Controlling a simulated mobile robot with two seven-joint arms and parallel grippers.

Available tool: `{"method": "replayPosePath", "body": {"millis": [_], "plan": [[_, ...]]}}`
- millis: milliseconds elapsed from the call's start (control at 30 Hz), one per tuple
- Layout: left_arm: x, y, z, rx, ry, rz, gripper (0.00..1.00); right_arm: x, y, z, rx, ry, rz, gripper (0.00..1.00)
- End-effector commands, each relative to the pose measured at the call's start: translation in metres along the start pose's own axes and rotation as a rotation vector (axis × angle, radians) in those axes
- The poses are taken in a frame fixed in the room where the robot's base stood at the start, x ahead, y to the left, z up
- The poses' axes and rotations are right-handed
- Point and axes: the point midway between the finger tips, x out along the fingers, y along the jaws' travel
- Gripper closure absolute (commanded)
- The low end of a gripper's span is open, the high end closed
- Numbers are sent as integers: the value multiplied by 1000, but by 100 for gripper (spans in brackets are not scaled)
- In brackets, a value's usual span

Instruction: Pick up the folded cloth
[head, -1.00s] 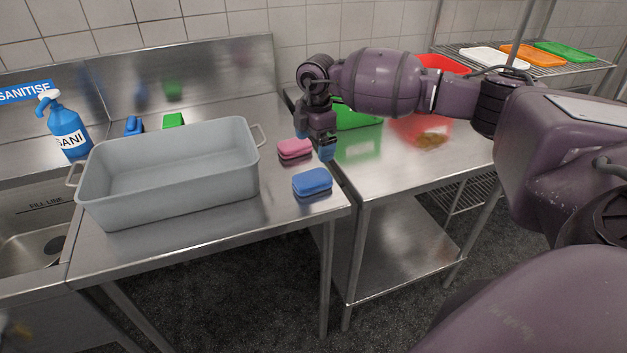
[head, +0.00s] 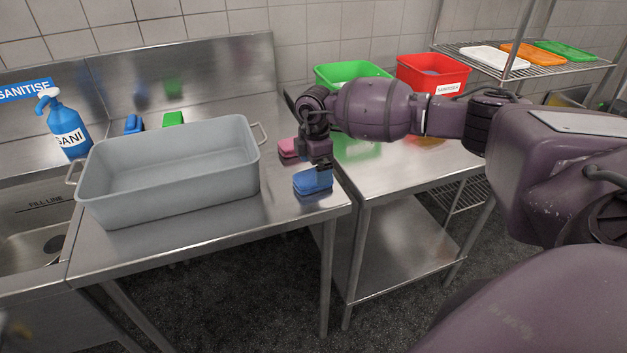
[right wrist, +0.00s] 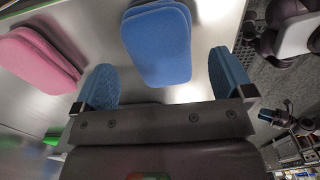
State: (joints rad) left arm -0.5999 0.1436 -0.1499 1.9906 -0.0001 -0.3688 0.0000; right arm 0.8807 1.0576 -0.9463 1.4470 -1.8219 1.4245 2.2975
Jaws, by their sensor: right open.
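A blue folded cloth (head: 312,186) lies on the steel table near its front right edge. A pink folded cloth (head: 288,147) lies just behind it. My right gripper (head: 314,168) points down close over the blue cloth and partly covers both cloths. In the right wrist view, the blue cloth (right wrist: 158,42) shows just beyond and between the two parted blue fingertips (right wrist: 163,80). The pink cloth (right wrist: 38,60) is to the left, outside the fingers. The gripper is open and holds nothing.
A large grey bin (head: 165,185) stands on the table to the left. Behind it are a green item (head: 173,119), a blue item (head: 133,124) and a spray bottle (head: 68,130). Green (head: 350,72) and red (head: 433,76) tubs stand on the right table.

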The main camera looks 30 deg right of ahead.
Motion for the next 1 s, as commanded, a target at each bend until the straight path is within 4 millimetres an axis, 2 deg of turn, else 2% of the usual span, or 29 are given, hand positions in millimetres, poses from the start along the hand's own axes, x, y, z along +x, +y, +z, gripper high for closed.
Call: {"method": "replayPosePath", "body": {"millis": [200,500,833,1000], "plan": [[1,1,3,-1,-3,0,64,32,0,-4,-1,0,-4,1],[1,1,4,-2,-4,0,64,37,0,-4,-2,1,-1,1],[1,1,4,-2,-4,0,64,36,0,-4,-1,1,-1,52],[1,1,4,-2,-5,0,64,36,0,-4,-1,1,-1,54]]}}
